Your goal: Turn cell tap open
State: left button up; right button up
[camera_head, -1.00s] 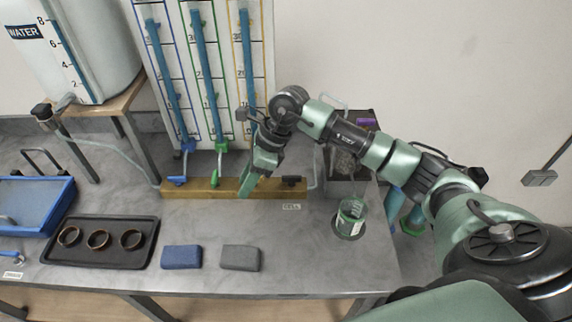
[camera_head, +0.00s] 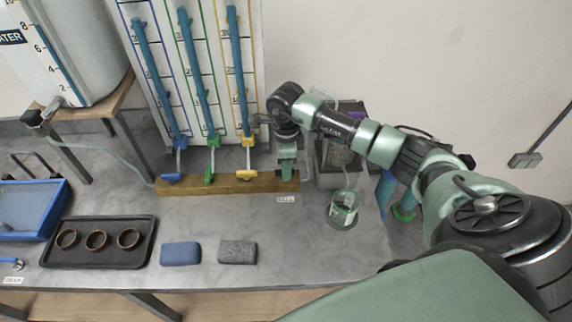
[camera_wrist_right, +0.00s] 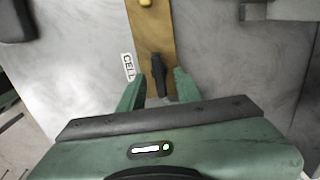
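The cell tap's black handle (camera_wrist_right: 158,75) shows in the right wrist view at the end of a wooden bar (camera_wrist_right: 150,35), beside the CELL label (camera_wrist_right: 128,67). The handle lies roughly along the bar. My right gripper (camera_wrist_right: 158,90) is open, with its green fingers on either side of the handle's near part; I cannot tell whether they touch it. In the head view my right gripper (camera_head: 287,170) points down over the right end of the wooden bar (camera_head: 215,186) and hides the tap. The CELL label (camera_head: 286,199) is just in front. My left gripper is not in view.
Blue (camera_head: 170,178), green (camera_head: 209,178) and yellow (camera_head: 247,174) taps stand along the bar to the left. A glass beaker (camera_head: 343,210) stands to the right. A tray with rings (camera_head: 95,262) and two blocks, blue (camera_head: 181,253) and grey (camera_head: 237,252), lie in front.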

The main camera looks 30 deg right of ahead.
grip_shut()
jog(key=shift+f+n+b, duration=0.15)
jog(key=shift+n+b, duration=0.45)
jog(key=shift+b, duration=0.3)
jog(key=n+b, duration=0.3)
jog(key=b, duration=0.1)
jog(key=n+b, duration=0.4)
jog(key=b, duration=0.1)
jog(key=shift+w+n, duration=0.2)
jog(key=shift+n, duration=0.1)
jog(key=n+b, duration=0.3)
jog(key=n, duration=0.1)
jog(key=shift+b, duration=0.3)
jog(key=n+b, duration=0.2)
jog(key=n, duration=0.3)
jog(key=shift+w+a, duration=0.1)
jog(key=shift+r+b, duration=0.2)
jog(key=shift+b, duration=0.1)
